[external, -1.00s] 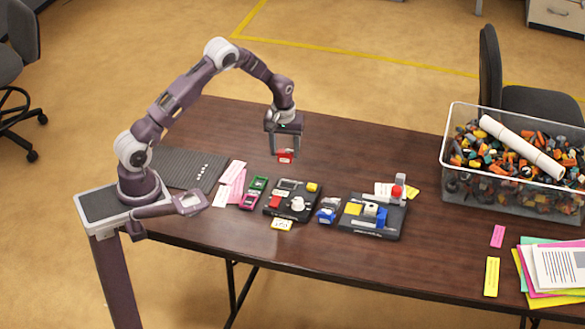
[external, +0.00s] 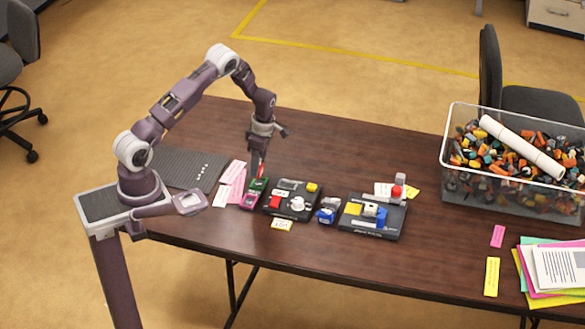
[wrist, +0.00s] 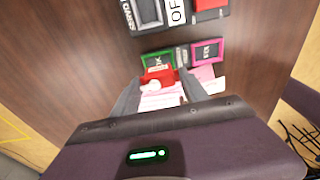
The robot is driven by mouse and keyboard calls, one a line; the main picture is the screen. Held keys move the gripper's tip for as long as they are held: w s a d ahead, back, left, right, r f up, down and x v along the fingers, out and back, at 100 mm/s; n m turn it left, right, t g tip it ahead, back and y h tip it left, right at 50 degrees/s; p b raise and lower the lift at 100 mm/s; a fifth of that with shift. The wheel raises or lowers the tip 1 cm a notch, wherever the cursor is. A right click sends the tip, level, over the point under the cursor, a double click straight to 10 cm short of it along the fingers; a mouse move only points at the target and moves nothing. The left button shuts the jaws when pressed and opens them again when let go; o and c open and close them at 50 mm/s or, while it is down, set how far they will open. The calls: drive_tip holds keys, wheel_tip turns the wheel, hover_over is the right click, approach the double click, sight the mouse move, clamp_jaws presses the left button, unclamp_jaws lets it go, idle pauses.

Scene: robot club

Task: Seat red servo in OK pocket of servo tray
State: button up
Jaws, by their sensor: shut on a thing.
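The red servo (wrist: 157,76) has a white round part and sits between the fingers of my gripper (wrist: 160,79), which is shut on it. The servo tray holds a green-framed pocket (wrist: 146,58), whose label is partly readable as OK, and a magenta-framed pocket (wrist: 208,53) marked FIX. In the wrist view the servo covers the lower edge of the green pocket. In the external view my gripper (external: 258,166) points down over the far end of the tray, with the servo (external: 261,172) just above or at the green pocket (external: 257,186). Contact cannot be told.
Pink and white paper slips (external: 232,180) lie left of the tray. A black board (external: 291,211) with red, white and yellow parts stands close on the right, then a blue part (external: 327,212) and a second board (external: 380,233). The back of the table is clear.

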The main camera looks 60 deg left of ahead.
drive_tip(key=shift+f, duration=0.35)
drive_tip(key=shift+f, duration=0.35)
idle(1.1)
drive_tip(key=shift+f, duration=0.55)
drive_tip(key=shift+f, duration=0.2)
drive_tip(key=shift+f, duration=0.2)
drive_tip(key=shift+f, duration=0.1)
idle(0.7)
drive_tip(key=o, duration=1.9)
drive_tip(key=shift+c, duration=0.2)
